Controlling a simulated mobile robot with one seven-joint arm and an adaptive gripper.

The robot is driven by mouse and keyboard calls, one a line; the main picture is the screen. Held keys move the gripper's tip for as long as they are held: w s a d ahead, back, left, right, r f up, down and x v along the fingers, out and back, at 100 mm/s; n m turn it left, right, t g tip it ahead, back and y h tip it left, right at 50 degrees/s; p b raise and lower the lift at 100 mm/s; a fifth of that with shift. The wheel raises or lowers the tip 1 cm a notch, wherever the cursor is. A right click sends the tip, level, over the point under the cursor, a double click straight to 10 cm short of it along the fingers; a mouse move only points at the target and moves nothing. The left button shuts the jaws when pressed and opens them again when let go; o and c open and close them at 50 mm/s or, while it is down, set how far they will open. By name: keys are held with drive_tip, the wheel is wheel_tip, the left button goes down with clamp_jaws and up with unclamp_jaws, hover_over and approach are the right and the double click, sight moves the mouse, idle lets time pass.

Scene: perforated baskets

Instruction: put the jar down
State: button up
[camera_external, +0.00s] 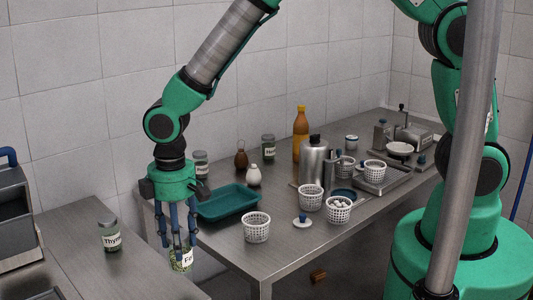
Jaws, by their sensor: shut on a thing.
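My gripper (179,245) points straight down at the left, with its blue fingers shut on a jar (181,262). This jar has green contents and a pale label that reads partly "Fe". The fingers hide its upper part. It hangs at the near left side of the large metal table, over or in front of the right end of a lower metal counter (140,268). I cannot tell whether its base touches the counter. Another jar, labelled "Thyme" (110,238), stands upright on that counter to the left.
A teal tray (227,202) lies on the large table just right of my gripper. Bare counter lies between the Thyme jar and my gripper.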

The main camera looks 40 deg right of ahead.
drive_tip(key=w+a+f, duration=0.1)
drive_tip(key=w+a, duration=0.9)
drive_tip(key=w, duration=0.2)
drive_tip(key=shift+a+f, duration=0.25)
drive_tip(key=shift+a, duration=0.1)
drive_tip(key=shift+f+b, duration=0.4)
drive_tip(key=shift+f, duration=1.35)
drive_tip(key=shift+f, duration=0.15)
drive_tip(key=o, duration=1.3)
